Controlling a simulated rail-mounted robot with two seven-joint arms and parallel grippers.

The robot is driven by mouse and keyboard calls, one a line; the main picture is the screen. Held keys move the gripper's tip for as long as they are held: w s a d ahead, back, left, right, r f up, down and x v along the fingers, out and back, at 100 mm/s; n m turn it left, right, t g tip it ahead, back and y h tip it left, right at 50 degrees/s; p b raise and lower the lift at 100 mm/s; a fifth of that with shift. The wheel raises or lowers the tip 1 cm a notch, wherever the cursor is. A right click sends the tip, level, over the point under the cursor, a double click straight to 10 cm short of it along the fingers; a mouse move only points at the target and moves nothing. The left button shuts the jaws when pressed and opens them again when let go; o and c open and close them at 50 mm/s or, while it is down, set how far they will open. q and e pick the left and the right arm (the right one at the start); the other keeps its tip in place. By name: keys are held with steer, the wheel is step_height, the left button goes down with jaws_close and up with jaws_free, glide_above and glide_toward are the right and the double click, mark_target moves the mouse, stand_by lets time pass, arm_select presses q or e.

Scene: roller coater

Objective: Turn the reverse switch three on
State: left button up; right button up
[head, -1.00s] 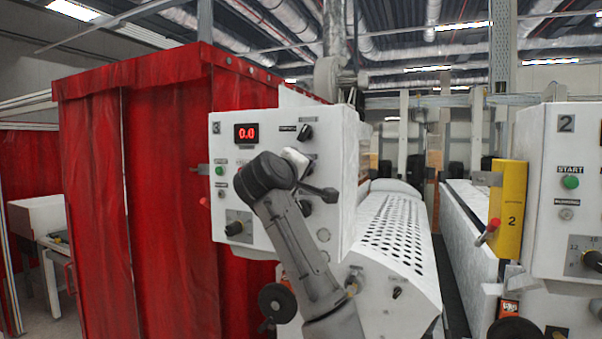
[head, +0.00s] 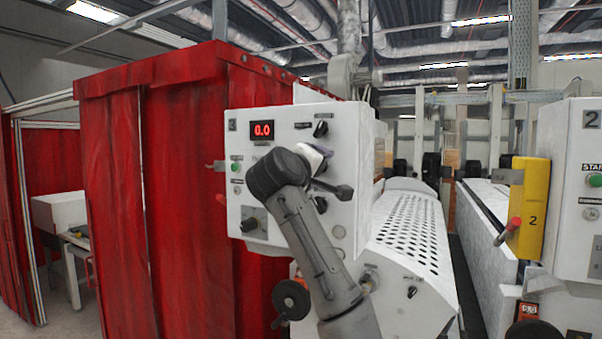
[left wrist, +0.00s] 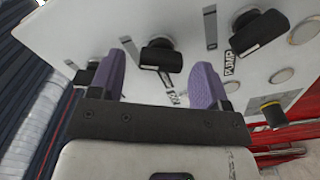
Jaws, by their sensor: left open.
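The white control panel marked 3 (head: 255,185) stands at the middle of the head view, with a red 0.0 display. A black switch (head: 320,128) is at its upper right, and another dark knob (head: 320,205) is lower, partly behind my arm. My left gripper (head: 315,157) is in front of the panel. In the left wrist view its purple fingers (left wrist: 155,82) are open, with a black switch (left wrist: 162,57) in line with the gap between them. I cannot tell whether they touch it. Another black switch (left wrist: 257,32) is to the right. The reverse label is not readable. My right gripper is out of view.
A red curtained enclosure (head: 185,190) stands left of the panel. A perforated white cover (head: 405,235) lies to its right. Further right are a yellow box (head: 533,205) and a panel marked 2 (head: 575,180). A black handwheel (head: 291,300) is below panel 3.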

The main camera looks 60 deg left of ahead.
arm_select(q)
steer(key=b+v, duration=0.3)
steer(key=v, duration=0.9)
steer(key=shift+s+d, duration=0.15)
steer(key=shift+s, duration=0.1)
